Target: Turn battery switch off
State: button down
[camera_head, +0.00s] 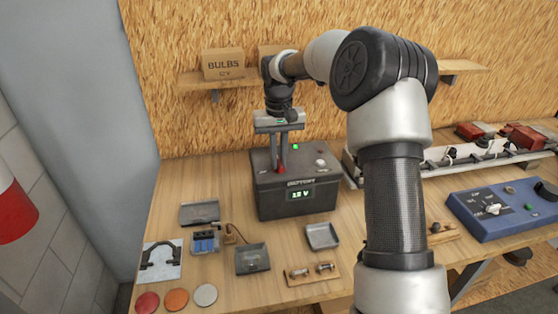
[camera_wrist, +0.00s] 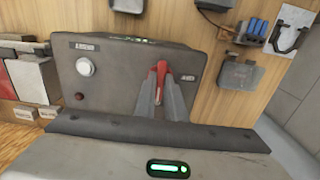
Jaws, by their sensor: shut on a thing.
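The dark grey battery box (camera_head: 268,203) stands on the bench at the middle, with a lit green "12 V" display (camera_head: 301,194) on its front. A red switch handle (camera_wrist: 161,68) rises from its top. My gripper (camera_head: 281,165) points down over the box, its fingers shut on the red handle. In the wrist view the two grey fingers (camera_wrist: 162,78) lie on either side of the handle and hide part of it. A green light (camera_head: 295,147) glows near the back of the box top. A white round knob (camera_wrist: 86,66) and a small red button (camera_wrist: 79,97) sit apart from the gripper.
Small grey trays (camera_head: 322,237), a fuse block (camera_head: 205,243) and a wooden block with metal parts (camera_head: 312,273) lie in front of the box. A blue control panel (camera_head: 500,210) is at the right. A shelf with a "BULBS" box (camera_head: 224,63) is on the back wall.

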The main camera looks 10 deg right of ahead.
jog(key=n+p, duration=0.2)
jog(key=n, duration=0.1)
jog(key=shift+r, duration=0.15)
jog(key=shift+n+p, duration=0.3)
jog(key=shift+n, duration=0.8)
jog(key=n+p, duration=0.2)
jog(key=n, duration=0.2)
jog(key=shift+n+p, duration=0.3)
jog(key=shift+n, duration=0.3)
